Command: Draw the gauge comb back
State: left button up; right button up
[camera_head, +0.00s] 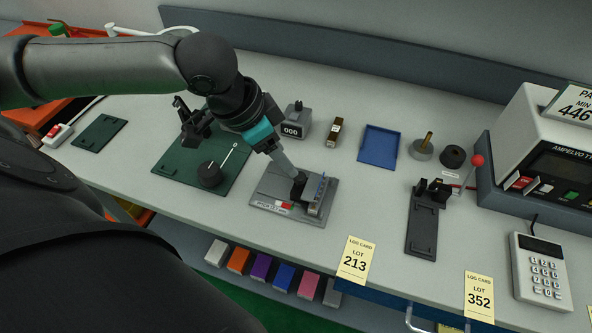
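A grey fixture plate (267,200) lies on the bench at the middle, with a small red and white marking on its front edge. On its right part stands an upright comb-like block (320,194) with blue on it, which looks like the gauge comb. My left arm reaches in from the left, and my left gripper (297,182) is down at the block's left side, by a small black part. The gripper hides part of the fixture. I cannot tell whether its fingers are shut or touch the comb. My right gripper is not in view.
A green plate with a black dial (209,174) lies left of the fixture. Behind are a counter reading 000 (293,128) and a blue tray (379,146). A black stand (423,225) is to the right. Log cards (355,261) hang at the front edge. Bench between fixture and stand is clear.

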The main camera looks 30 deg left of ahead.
aim_at(299, 176)
pick_arm(q)
jog(key=b+x, duration=0.1)
jog(key=x, duration=0.5)
jog(key=shift+w, duration=0.1)
jog(key=shift+b+x, duration=0.4)
jog(key=shift+x, duration=0.4)
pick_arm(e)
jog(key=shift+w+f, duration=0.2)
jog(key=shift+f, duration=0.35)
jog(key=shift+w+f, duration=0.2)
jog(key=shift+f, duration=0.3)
pick_arm(q)
grip_shut()
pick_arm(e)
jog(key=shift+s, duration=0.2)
pick_arm(q)
jog(key=shift+a, duration=0.1)
